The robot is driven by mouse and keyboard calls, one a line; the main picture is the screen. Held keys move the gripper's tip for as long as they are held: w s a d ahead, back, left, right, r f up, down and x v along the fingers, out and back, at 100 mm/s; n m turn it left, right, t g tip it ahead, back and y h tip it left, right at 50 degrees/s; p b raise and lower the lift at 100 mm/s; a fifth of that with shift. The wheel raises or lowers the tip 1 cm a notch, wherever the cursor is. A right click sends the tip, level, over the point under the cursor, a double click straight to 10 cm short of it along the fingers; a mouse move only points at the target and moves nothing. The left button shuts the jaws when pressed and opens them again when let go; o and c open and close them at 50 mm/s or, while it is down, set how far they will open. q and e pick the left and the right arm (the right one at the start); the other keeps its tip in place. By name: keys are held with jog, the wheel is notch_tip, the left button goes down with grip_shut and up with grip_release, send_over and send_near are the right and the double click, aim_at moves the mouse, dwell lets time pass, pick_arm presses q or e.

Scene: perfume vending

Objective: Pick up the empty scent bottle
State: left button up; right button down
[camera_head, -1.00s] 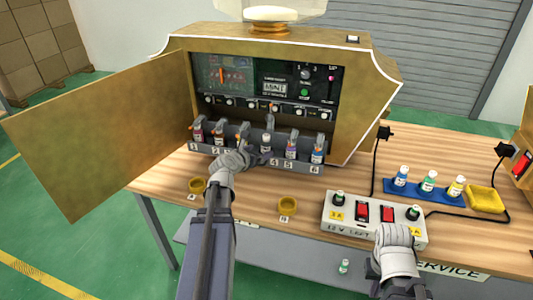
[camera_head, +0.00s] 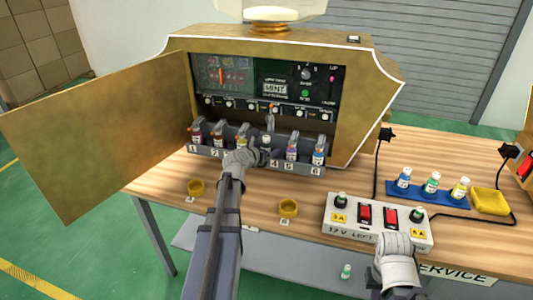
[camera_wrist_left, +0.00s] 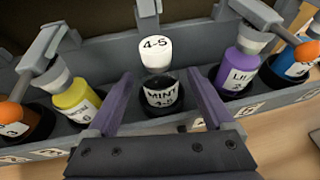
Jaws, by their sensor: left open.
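A mint bottle with a white cap marked 4-5 (camera_wrist_left: 157,54) stands upright in the machine's bottle rack (camera_head: 190,150). Its lower part carries a dark MINT label (camera_wrist_left: 160,95), and the section between cap and label looks clear. In the head view the bottle (camera_head: 266,140) is partly hidden by my gripper. My left gripper (camera_head: 262,158) is at the front of the rack. In the left wrist view its open fingers (camera_wrist_left: 160,78) lie on either side of the bottle, with gaps showing. My right gripper (camera_head: 393,250) is over the power box edge; its fingers cannot be made out.
A yellow bottle (camera_wrist_left: 78,100) and a purple bottle (camera_wrist_left: 238,62) stand close on either side, with grey levers above. The open cabinet door (camera_head: 90,130) is at left. Two yellow rings (camera_head: 289,208) lie on the table. A blue tray (camera_head: 445,196) holds three bottles.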

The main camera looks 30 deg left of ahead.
pick_arm(q)
jog(key=shift+w+f, duration=0.2)
jog(key=shift+w, duration=0.2)
jog(key=shift+s+r, duration=0.1)
grip_shut()
